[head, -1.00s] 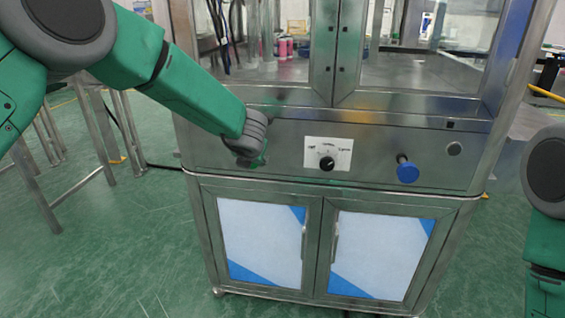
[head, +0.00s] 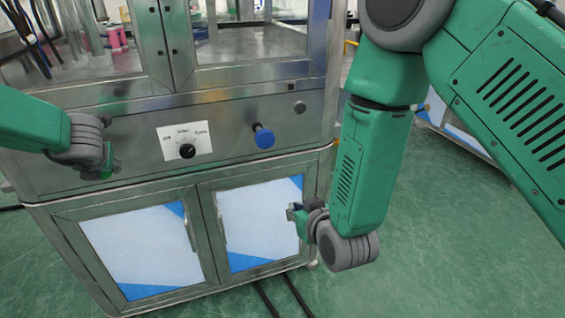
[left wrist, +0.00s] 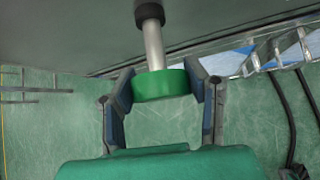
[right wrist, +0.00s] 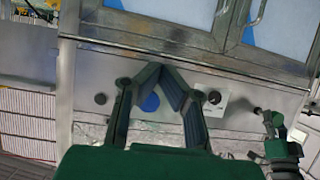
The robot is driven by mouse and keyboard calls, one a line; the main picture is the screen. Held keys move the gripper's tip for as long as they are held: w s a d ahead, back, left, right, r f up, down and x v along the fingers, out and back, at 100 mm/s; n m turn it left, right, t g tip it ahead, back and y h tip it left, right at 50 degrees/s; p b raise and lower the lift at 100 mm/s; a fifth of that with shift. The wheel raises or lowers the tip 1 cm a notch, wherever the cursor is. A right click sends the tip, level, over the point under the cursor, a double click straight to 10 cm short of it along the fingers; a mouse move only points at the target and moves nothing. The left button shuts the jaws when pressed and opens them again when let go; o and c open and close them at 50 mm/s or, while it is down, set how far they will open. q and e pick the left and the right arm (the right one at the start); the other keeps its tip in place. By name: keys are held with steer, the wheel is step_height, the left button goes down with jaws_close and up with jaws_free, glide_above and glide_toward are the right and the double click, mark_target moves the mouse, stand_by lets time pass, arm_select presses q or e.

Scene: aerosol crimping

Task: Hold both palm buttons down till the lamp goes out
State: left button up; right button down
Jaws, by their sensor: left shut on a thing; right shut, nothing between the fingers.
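My left gripper (left wrist: 160,82) is shut on the green palm button (left wrist: 160,86), its two fingers on either side of the head. The button's steel stem runs to the panel. In the head view the left gripper (head: 108,165) hides most of that button. The blue palm button (head: 263,136) sticks out of the panel, untouched. My right gripper (head: 297,212) is shut and empty, below and right of the blue button, in front of the cabinet door. In the right wrist view the blue button (right wrist: 149,102) shows between its finger links. I cannot make out a lit lamp.
A black selector knob (head: 187,151) on a white label sits between the buttons. A round grey fitting (head: 300,107) is right of the blue button. Cabinet doors with handles (head: 220,228) lie below the panel. Open green floor is at the right.

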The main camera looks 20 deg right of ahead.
arm_select(q)
steer(key=shift+f, duration=0.15)
arm_select(e)
steer(key=w+a+r+t, duration=0.1)
steer(key=w+r+t, duration=0.3)
steer(key=r, duration=0.5)
glide_toward(266, 139)
steer(key=shift+g, duration=0.3)
steer(key=w, duration=0.2)
steer(key=w+f, duration=0.1)
steer(key=w, duration=0.1)
steer(key=shift+a+f, duration=0.1)
steer(key=shift+f, duration=0.05)
steer(key=shift+w, duration=2.15)
arm_select(q)
steer(key=shift+w, duration=0.5)
arm_select(e)
steer(key=shift+w, duration=0.4)
arm_select(q)
steer(key=shift+w+r, duration=0.3)
steer(key=shift+r, duration=0.1)
arm_select(e)
steer(key=shift+w, duration=0.2)
stand_by(0.9)
